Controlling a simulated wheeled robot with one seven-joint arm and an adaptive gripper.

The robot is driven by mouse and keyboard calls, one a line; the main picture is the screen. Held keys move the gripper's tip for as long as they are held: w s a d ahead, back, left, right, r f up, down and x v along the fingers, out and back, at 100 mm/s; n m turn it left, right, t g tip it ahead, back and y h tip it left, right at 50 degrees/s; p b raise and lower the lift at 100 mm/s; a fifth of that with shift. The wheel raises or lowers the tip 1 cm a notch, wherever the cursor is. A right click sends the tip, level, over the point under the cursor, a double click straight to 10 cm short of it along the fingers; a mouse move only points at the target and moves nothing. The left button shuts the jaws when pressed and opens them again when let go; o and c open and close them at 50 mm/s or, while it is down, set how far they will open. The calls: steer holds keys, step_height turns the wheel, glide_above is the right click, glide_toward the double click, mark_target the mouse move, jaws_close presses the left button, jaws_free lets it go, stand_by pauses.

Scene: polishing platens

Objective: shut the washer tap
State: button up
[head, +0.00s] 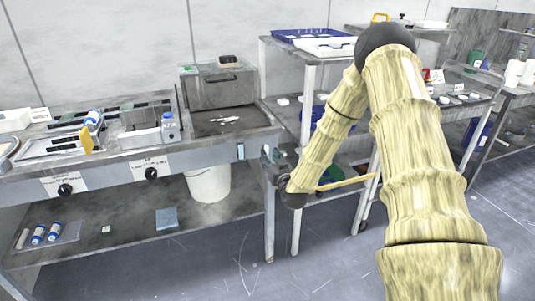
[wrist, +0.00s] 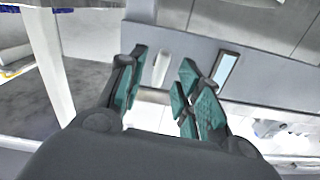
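My gripper (head: 272,158) is at the right end of the long bench's front panel (head: 215,154). In the wrist view my gripper (wrist: 164,62) is open, its teal-padded fingers apart. A small pale upright lever (wrist: 161,72) shows between the fingers, in front of the grey panel; it looks like the tap handle, but I cannot tell for sure. The fingers do not visibly close on it. A framed light-blue plate (wrist: 225,70) is on the panel beside the right finger; it also shows in the head view (head: 240,151).
A grey basin (head: 232,121) with a raised box (head: 217,90) is above the panel. Two black knobs (head: 65,190) (head: 151,173) sit farther left. A white bucket (head: 208,184) stands below. A shelf rack (head: 305,85) is close on the right.

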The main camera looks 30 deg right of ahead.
steer(key=shift+x, duration=1.6)
steer(key=shift+c, duration=0.4)
jaws_close()
